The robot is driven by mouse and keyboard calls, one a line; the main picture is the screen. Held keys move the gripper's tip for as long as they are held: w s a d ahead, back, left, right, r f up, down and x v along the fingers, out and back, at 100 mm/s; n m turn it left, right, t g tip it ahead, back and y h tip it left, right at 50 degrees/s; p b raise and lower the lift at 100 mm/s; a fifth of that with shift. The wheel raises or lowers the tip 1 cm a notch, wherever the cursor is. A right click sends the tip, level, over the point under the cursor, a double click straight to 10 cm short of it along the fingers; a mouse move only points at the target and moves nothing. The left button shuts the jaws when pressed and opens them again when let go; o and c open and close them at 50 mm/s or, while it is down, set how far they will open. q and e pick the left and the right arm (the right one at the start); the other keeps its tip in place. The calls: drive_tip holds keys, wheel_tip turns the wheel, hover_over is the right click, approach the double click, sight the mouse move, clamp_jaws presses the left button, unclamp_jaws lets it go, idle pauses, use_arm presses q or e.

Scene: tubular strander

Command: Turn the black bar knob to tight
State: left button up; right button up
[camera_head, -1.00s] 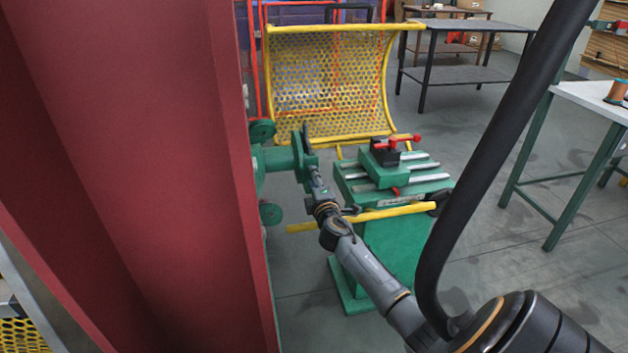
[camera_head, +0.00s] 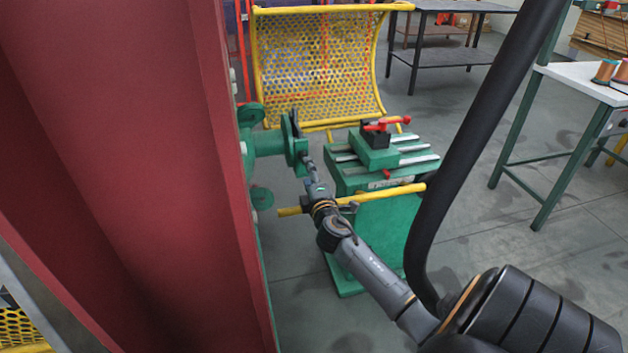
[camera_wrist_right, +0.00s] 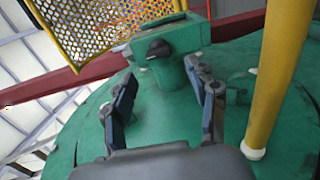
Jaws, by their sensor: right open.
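The black bar knob (camera_wrist_right: 158,48) sits on a green block (camera_wrist_right: 172,36) in the right wrist view, beyond my fingertips and roughly between them. My right gripper (camera_wrist_right: 168,88) is open and empty, with one finger to each side of the knob's line and a gap to it. In the head view my right arm reaches in from the lower right, and its gripper (camera_head: 309,165) is beside the green plate (camera_head: 298,151) on the machine's side. A dark upright piece shows at that plate; I cannot tell whether it is the knob or a finger. My left gripper is out of view.
A dark red frame (camera_head: 130,150) fills the left. A green slotted stand (camera_head: 380,225) with a yellow rod (camera_head: 400,193) is close to my right arm. A curved yellow mesh guard (camera_head: 320,65) stands behind. Open floor lies between the stand and the white table (camera_head: 585,82).

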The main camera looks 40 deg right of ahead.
drive_tip(key=v, duration=0.6)
drive_tip(key=shift+s, duration=0.3)
drive_tip(key=shift+a, duration=0.15)
